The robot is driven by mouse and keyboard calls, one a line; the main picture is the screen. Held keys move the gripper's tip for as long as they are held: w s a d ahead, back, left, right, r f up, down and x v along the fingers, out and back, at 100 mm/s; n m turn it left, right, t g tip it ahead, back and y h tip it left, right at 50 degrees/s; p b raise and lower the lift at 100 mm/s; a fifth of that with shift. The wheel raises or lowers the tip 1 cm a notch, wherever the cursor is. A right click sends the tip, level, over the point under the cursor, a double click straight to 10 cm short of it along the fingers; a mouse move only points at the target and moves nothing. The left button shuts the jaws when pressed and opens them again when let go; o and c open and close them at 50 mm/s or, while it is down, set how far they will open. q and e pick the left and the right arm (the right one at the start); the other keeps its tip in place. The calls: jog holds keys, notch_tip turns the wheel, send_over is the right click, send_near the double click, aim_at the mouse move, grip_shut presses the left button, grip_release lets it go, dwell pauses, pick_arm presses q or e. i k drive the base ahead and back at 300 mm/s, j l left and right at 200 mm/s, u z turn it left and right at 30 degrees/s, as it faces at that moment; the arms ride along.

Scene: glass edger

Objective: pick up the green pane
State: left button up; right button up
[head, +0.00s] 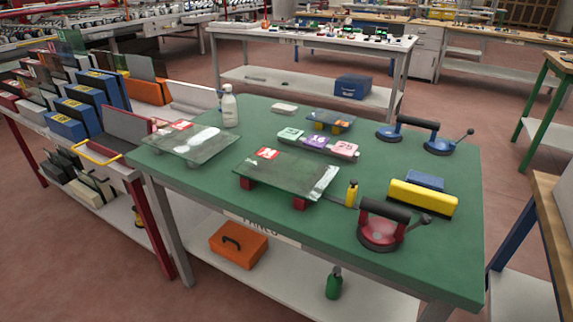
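Several panes are in view, and I cannot tell for certain which is the green pane. A greenish see-through pane (283,176) with a red-and-white label lies flat, raised on dark red blocks, in the middle of the green-topped table (380,155). Another greenish pane (185,148), with a similar label and whitish patches, lies at the table's left end. A small bluish pane (343,117) rests on yellow-orange blocks farther back. A dark green pane (70,42) stands upright in the rack at the far left. Neither of my grippers is in view.
A blue double suction lifter (415,124) is at the back right. A white spray bottle (230,108) stands behind the left pane.

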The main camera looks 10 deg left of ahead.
aim_at(304, 178)
jog(key=i+j+z, duration=0.15)
jog(key=j, duration=0.25)
jog(key=i+j+z, duration=0.15)
jog(key=j, duration=0.2)
jog(key=i+j+z, duration=0.15)
jog(key=j, duration=0.3)
jog(key=i+j+z, duration=0.15)
jog(key=j, duration=0.25)
